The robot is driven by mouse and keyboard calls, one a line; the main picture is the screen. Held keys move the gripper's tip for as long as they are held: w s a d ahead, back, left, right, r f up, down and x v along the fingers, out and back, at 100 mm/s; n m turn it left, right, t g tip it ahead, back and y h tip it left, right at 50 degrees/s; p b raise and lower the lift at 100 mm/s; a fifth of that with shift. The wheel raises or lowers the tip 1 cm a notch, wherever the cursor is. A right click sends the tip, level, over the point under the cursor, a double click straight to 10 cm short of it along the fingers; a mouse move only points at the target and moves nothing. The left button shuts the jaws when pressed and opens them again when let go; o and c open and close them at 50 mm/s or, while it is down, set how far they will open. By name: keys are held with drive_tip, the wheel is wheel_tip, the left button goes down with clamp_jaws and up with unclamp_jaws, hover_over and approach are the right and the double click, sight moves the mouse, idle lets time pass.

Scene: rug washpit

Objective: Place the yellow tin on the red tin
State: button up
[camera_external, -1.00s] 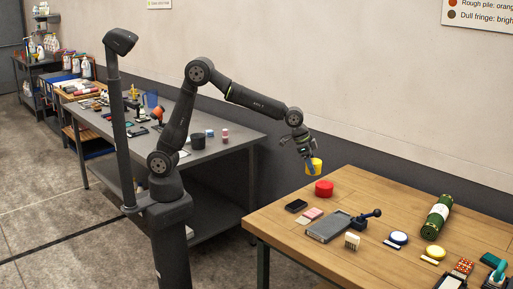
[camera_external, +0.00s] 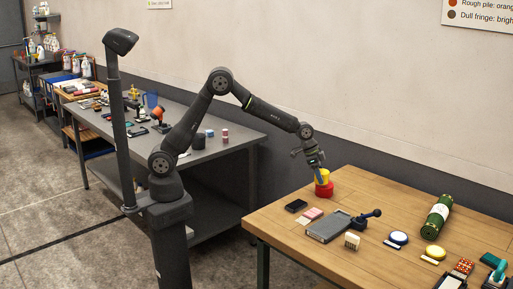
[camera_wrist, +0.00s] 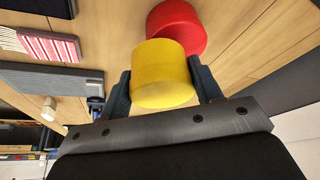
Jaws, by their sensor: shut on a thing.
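The yellow tin (camera_external: 323,177) is between the fingers of my gripper (camera_external: 318,174), which is shut on it. In the wrist view the yellow tin (camera_wrist: 162,75) shows between both fingers of my gripper (camera_wrist: 164,88). The red tin (camera_external: 323,190) stands on the wooden table, directly below the yellow tin in the external view. In the wrist view the red tin (camera_wrist: 178,22) shows just beyond the yellow tin, partly hidden by it. The yellow tin is at or just above the red tin's top; I cannot tell whether they touch.
On the wooden table (camera_external: 290,251), a black box (camera_external: 296,205), a pink striped pad (camera_external: 313,214) and a grey plate (camera_external: 328,228) lie in front of the red tin. A green roll (camera_external: 437,217) lies farther right.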

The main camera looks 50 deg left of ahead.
drive_tip(key=shift+f, duration=0.95)
drive_tip(key=shift+f, duration=0.2)
drive_tip(key=o, duration=1)
drive_tip(key=shift+r, duration=0.1)
drive_tip(key=v, duration=1.2)
drive_tip(key=shift+r, duration=0.15)
drive_tip(key=shift+d, duration=0.1)
